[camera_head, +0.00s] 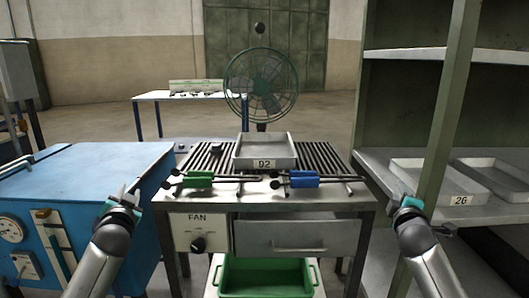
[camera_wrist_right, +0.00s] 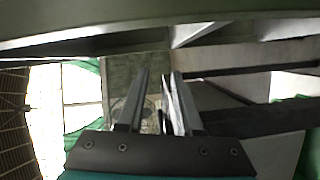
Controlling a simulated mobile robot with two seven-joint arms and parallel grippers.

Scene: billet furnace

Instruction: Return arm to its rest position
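My left gripper (camera_head: 131,190) is in the head view, raised in front of the blue furnace cabinet's right side, apart from the tools on the table. Its fingertips are too small to judge whether they are parted. My right gripper (camera_head: 405,203) is in front of the shelf at the right, its arm coming up from the lower right. In the right wrist view its two fingers (camera_wrist_right: 160,95) stand apart with a gap between them and nothing clearly held.
A slatted table (camera_head: 318,157) bears a tray marked 92 (camera_head: 265,163), green-handled tongs (camera_head: 199,180) and blue-handled tongs (camera_head: 304,179). A fan (camera_head: 261,85) stands behind. A green bin (camera_head: 266,278) is below. The right shelf holds a tray marked 26 (camera_head: 461,199).

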